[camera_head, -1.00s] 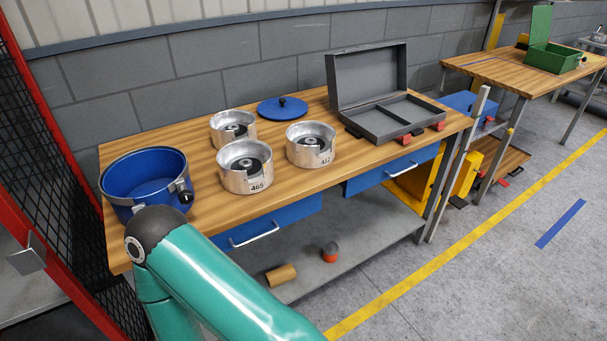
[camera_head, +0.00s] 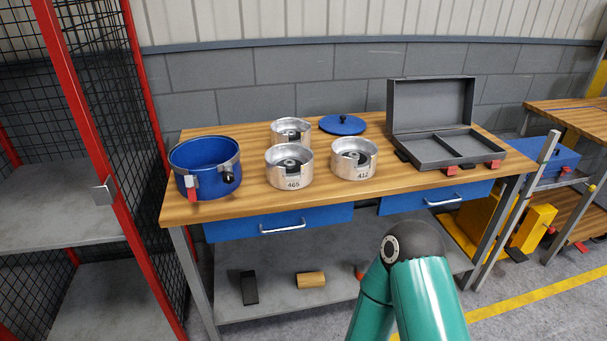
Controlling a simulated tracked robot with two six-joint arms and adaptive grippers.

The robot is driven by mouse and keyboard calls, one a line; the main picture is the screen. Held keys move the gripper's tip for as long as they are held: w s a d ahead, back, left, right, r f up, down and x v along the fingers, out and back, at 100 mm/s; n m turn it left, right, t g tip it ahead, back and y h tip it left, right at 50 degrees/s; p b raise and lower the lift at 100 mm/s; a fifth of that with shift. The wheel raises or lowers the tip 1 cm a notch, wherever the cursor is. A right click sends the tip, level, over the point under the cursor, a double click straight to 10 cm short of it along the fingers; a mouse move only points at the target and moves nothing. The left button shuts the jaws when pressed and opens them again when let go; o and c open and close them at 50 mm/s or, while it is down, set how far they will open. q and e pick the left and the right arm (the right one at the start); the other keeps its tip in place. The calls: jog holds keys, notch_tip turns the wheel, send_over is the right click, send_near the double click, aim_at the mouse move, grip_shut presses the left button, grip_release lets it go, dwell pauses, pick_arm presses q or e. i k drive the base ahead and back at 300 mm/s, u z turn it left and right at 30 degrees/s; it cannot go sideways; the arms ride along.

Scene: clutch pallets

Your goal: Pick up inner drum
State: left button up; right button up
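Three silver metal drums stand on the wooden workbench (camera_head: 235,205). The front left drum (camera_head: 289,178) is marked 465. The right drum (camera_head: 353,170) is marked 412. The third drum (camera_head: 291,124) stands behind them, and no number shows on it. All are open at the top with a round hub inside. I cannot tell which one is the inner drum. A teal arm link of mine shows at the lower right, in front of the bench. Neither of my grippers is in view.
A blue pot (camera_head: 206,184) with clamps stands at the bench's left end. A blue lid (camera_head: 342,125) lies behind the drums. An open grey case (camera_head: 440,150) sits at the right. A red-framed mesh rack (camera_head: 88,120) stands left. The lower shelf holds a wooden cylinder (camera_head: 310,280) and a black block (camera_head: 249,287).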

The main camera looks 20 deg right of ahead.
aim_at(290, 166)
jog(key=z, duration=0.4)
jog(key=i, duration=0.9)
jog(key=u, duration=0.45)
